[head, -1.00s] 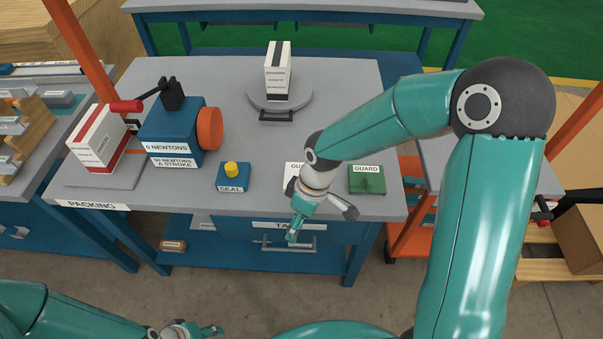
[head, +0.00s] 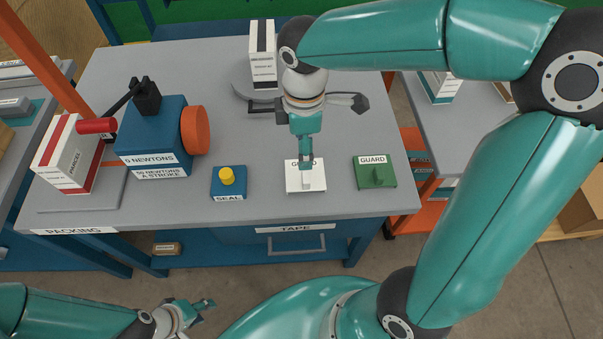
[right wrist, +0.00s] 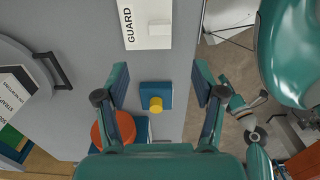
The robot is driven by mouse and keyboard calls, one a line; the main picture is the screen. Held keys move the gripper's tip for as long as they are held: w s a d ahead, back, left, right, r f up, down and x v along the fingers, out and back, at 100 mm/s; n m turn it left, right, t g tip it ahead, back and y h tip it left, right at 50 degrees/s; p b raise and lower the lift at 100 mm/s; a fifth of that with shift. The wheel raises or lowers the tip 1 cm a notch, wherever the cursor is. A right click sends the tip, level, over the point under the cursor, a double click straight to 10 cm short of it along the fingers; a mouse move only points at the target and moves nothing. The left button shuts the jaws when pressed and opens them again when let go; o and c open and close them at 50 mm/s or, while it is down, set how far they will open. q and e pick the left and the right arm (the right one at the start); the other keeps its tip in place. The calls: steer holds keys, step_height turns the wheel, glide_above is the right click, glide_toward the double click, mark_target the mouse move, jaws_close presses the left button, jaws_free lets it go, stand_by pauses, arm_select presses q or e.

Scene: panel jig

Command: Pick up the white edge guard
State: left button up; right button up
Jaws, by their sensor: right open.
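The white edge guard (head: 306,178) is a flat white plate marked GUARD with a small raised tab, lying near the front edge of the packing table. It also shows at the top of the right wrist view (right wrist: 146,28). My right gripper (head: 306,160) points down over the guard's back part in the head view and hides some of its label. In the right wrist view my right gripper (right wrist: 160,75) is open and empty, and the guard lies beyond its fingertips, not between them. My left gripper (head: 204,308) is low at the front, open and empty, away from the table.
A green guard block (head: 375,172) lies right of the white one. A blue SEAL block (head: 228,184) with a yellow knob lies left. A blue press (head: 155,140) and a red-white carton (head: 68,150) stand farther left. A white box (head: 262,60) stands behind my right arm.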

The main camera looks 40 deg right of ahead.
mark_target(305, 176)
steer(key=f, duration=1.2)
steer(key=shift+d+f, duration=0.3)
steer(key=shift+f, duration=0.05)
steer(key=c, duration=1.2)
